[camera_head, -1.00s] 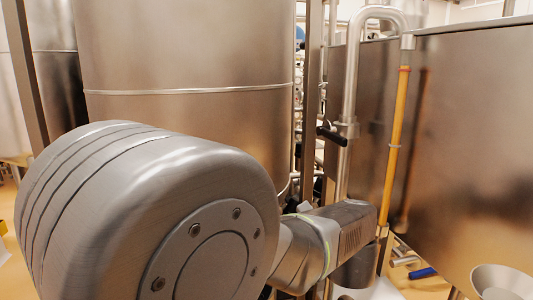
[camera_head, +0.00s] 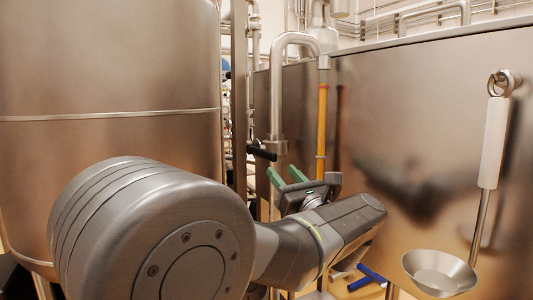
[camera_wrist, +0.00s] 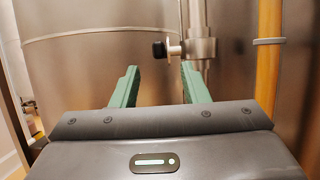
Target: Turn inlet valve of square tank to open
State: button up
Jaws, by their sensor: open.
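The valve has a black handle (camera_head: 262,152) that sticks out leftward from a vertical steel pipe (camera_head: 276,100) beside the square tank (camera_head: 420,120). In the wrist view the handle's round black end (camera_wrist: 160,49) shows beyond the fingers, joined to a steel valve body (camera_wrist: 200,48). My gripper (camera_head: 285,176) is open and empty, its green fingers pointing up toward the valve from just below it. In the wrist view my gripper (camera_wrist: 158,78) has the handle end between and beyond its fingertips, apparently without contact.
A yellow-orange tube (camera_head: 322,130) runs down just right of the pipe. A large round tank (camera_head: 110,80) stands at the left. A ladle (camera_head: 440,272) with a white handle hangs on the square tank, and a blue-handled item (camera_head: 368,278) lies low beneath my arm.

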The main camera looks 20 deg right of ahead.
aim_at(263, 149)
jog(key=p+x, duration=0.2)
jog(key=x, duration=0.7)
jog(key=shift+w, duration=0.2)
grip_shut()
